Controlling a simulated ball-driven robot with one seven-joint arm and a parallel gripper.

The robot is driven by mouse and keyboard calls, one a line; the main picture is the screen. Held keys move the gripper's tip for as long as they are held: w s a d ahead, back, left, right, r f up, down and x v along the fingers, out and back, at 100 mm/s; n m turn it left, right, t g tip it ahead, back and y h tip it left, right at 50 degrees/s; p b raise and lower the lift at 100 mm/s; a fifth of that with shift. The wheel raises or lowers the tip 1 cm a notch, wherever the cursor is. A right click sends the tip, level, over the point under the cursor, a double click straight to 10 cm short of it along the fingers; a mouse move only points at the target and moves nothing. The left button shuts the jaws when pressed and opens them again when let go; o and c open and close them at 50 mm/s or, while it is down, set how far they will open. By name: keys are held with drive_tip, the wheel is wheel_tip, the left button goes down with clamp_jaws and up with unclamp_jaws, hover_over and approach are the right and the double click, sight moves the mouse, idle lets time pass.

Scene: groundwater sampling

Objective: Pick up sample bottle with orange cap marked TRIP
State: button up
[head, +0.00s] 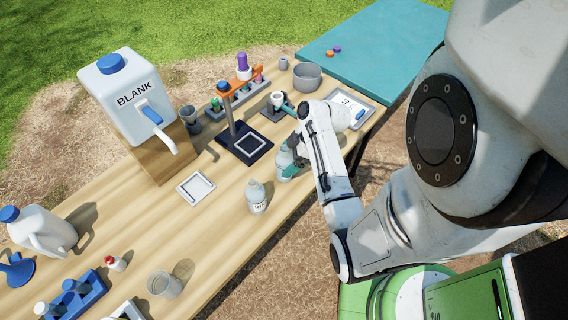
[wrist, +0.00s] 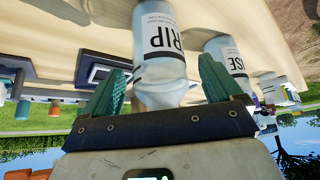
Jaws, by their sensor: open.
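A clear sample bottle with a white label reading "RIP" (wrist: 158,48) stands between my gripper's two green fingers in the wrist view, which looks upside down. My gripper (wrist: 160,85) is open, with a finger on each side of the bottle and a gap visible at least on the right. The neck end lies towards the palm; no orange cap is visible on it. In the head view this bottle (head: 284,163) stands on the wooden table, partly hidden by my gripper (head: 291,158).
A second bottle, its label ending in "ISE" (wrist: 231,62), stands close beside it; a bottle (head: 256,197) stands nearby in the head view. A dark stand (head: 247,143) is behind.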

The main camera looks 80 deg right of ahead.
drive_tip(key=shift+x, duration=1.2)
drive_tip(key=shift+c, duration=0.4)
drive_tip(key=c, duration=1.1)
